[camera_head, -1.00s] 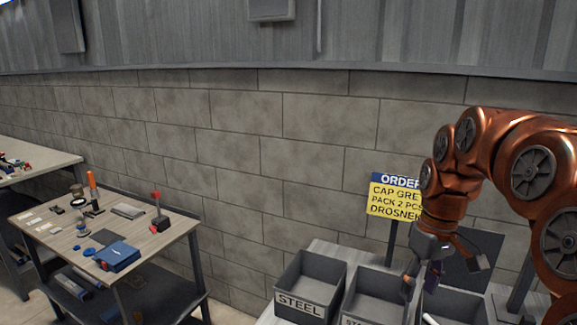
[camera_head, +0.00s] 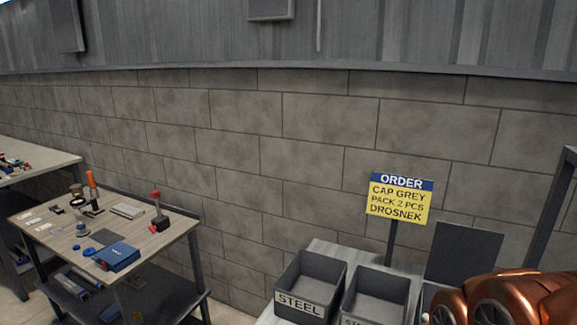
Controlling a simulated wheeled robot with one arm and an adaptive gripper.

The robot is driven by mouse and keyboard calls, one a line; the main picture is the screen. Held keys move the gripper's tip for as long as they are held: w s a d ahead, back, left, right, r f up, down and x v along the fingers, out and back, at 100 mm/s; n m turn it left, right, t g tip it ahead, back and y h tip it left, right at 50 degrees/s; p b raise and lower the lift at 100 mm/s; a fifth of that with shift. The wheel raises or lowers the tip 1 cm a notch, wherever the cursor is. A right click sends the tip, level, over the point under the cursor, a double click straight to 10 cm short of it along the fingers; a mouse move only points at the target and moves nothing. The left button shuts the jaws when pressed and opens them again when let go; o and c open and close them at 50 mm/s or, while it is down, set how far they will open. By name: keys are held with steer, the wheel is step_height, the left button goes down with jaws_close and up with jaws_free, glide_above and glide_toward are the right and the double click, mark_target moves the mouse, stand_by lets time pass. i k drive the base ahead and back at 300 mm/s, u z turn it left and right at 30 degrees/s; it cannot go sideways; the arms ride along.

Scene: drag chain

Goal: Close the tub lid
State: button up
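No tub can be made out for certain in the head view. A dark grey flat panel (camera_head: 465,254) stands upright behind the bins at the right; I cannot tell whether it is the tub's lid. My copper-coloured arm fills the lower right corner and covers what lies below and right of the panel. My gripper is out of view.
A grey bin labelled STEEL (camera_head: 311,283) and a second grey bin (camera_head: 377,297) stand on a bench at the lower middle. A yellow and blue order sign (camera_head: 398,198) rises behind them. A workbench (camera_head: 165,243) with tools and a blue box (camera_head: 117,257) stands left.

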mark_target(459, 254)
steer(key=z, duration=0.3)
steer(key=k, duration=0.65)
steer(key=u, duration=1)
steer(key=i, duration=1)
steer(key=z, duration=0.6)
